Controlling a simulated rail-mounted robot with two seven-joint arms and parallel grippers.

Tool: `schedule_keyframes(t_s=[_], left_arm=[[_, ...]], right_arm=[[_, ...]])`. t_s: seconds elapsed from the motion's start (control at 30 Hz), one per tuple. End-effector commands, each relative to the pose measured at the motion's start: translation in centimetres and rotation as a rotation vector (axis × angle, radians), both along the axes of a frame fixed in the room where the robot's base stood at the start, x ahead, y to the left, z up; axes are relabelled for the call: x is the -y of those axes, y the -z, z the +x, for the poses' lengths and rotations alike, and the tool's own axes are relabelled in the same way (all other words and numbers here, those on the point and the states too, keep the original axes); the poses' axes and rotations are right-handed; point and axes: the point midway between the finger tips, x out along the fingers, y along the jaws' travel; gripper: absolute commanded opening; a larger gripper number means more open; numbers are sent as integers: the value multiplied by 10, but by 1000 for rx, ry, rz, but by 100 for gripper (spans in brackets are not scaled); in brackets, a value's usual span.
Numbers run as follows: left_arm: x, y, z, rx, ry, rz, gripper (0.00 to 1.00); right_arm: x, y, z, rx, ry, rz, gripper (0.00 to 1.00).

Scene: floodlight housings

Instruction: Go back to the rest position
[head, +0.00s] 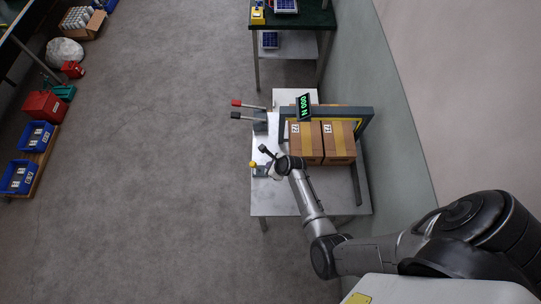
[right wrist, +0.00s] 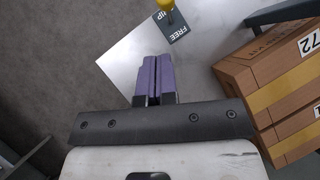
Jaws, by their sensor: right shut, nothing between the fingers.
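My right gripper (head: 264,162) is over the near left part of a light metal bench (head: 290,204). In the right wrist view its purple fingers (right wrist: 152,78) are shut with nothing between them. A yellow knob (right wrist: 164,5) on a stem stands just beyond the fingertips, apart from them in the picture. It rises by a dark plate (right wrist: 173,27) whose lettering includes "FREE". My left gripper is in neither view.
Two taped cardboard boxes (head: 338,143) stand on the bench under a grey frame with a green-lit display (head: 304,107). Red-tipped (head: 237,103) and black-tipped levers stick out left. Blue bins (head: 37,136) line the far left. The floor between is clear.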

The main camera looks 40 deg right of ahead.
Motion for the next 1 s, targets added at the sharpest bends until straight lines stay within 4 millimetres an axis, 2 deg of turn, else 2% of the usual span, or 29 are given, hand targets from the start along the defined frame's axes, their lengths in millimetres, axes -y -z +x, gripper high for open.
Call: schedule_keyframes(t_s=[0.4,0.53,0.67,0.77,0.87,1.0], left_arm=[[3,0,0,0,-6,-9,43],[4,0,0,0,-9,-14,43],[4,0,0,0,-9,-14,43],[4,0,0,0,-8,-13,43],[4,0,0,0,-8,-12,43],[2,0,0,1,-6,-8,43]], right_arm=[[1,-1,-1,0,-11,-9,0],[11,-10,-11,4,-134,-111,0],[26,-33,-36,2,-444,-341,0],[28,-59,-61,-3,-775,-555,0],[20,-86,-89,-8,-1126,-748,0],[-2,-124,-132,3,-1609,-969,0]])
